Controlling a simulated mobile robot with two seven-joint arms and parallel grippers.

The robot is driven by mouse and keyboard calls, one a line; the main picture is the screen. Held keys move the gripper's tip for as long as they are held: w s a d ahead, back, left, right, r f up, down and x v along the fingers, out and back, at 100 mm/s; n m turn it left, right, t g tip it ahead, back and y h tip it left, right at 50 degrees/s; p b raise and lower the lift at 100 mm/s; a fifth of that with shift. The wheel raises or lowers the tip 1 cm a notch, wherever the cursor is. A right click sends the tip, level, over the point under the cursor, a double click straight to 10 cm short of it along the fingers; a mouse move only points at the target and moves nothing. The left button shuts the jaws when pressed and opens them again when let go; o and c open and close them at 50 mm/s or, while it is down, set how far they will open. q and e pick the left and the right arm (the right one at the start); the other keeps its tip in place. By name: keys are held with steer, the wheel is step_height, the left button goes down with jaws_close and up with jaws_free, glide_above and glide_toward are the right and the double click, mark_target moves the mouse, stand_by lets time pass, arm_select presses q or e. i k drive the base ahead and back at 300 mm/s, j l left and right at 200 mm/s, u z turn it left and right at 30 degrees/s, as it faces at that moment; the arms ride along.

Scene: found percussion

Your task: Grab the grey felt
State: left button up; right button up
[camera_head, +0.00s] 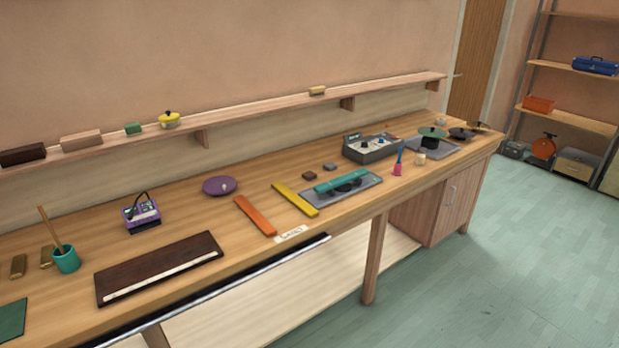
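A small flat grey piece (330,167) lies on the wooden workbench (180,253), beside a similar small dark brown piece (309,176). It looks like the grey felt, but its material is too small to tell. It lies behind a grey tray (366,191) that bears a teal bar and dark round parts. Nothing covers the grey piece. Neither of my grippers is in view.
A yellow strip (295,199) and an orange strip (255,215) lie left of the tray. A grey mixer-like box (372,150) stands right of the grey piece. A purple disc (219,186) is further left. A wall shelf (250,113) runs above the bench.

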mark_target(330, 166)
steer(key=i+l+u, duration=0.1)
steer(key=u, duration=0.3)
steer(key=i+l+u, duration=0.15)
steer(key=u, duration=0.2)
steer(key=i+l+u, duration=0.1)
steer(key=l+u, duration=0.15)
steer(key=u, duration=0.15)
steer(key=i+l+u, duration=0.15)
steer(key=l, duration=0.2)
steer(key=l+u, duration=0.1)
steer(key=l, duration=0.2)
steer(key=i+l+u, duration=0.15)
steer(key=l, duration=0.2)
steer(key=l+u, duration=0.1)
steer(key=l, duration=0.45)
steer(key=i+l, duration=0.1)
steer(key=l, duration=0.45)
steer(key=i+u, duration=0.05)
